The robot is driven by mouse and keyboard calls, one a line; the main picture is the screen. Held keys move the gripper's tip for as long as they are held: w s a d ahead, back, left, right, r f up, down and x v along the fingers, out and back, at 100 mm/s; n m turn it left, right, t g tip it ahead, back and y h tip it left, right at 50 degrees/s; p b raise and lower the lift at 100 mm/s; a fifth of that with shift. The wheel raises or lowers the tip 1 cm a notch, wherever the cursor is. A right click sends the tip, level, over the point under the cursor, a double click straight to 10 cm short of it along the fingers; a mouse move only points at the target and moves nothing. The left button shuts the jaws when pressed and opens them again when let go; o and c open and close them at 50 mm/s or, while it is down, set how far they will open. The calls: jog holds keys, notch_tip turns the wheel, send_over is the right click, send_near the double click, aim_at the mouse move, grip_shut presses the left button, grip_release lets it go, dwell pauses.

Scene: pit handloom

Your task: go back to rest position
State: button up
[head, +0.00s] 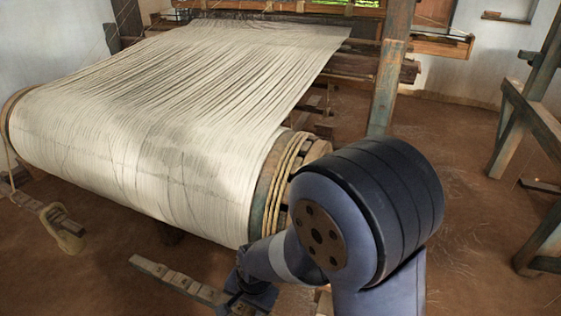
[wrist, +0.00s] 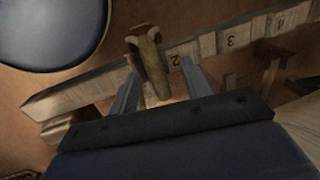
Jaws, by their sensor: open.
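My gripper (wrist: 159,70) is open in the wrist view, with its two grey fingers spread. A brown, rounded peg-like or looped piece (wrist: 148,60) shows between and beyond the fingertips. I cannot tell whether the fingers touch it. It lies against a pale wooden bar (wrist: 207,45) marked with numbers, which crosses behind the fingers. In the head view my arm is folded low at the right front, beside the warp roller's end. The bar (head: 178,281) shows there just left of my wrist. My fingertips are not clear in the head view.
The loom's wide roll of cream warp threads (head: 150,130) fills the left and middle, close to my arm. A wooden post (head: 388,85) stands behind my arm. A timber frame (head: 530,110) stands at right, with bare floor between.

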jog(key=s+a+p, duration=0.2)
jog(key=s+a, duration=0.1)
jog(key=s, duration=0.4)
jog(key=shift+s+r, duration=0.2)
jog(key=shift+r, duration=0.25)
jog(key=shift+a, duration=0.1)
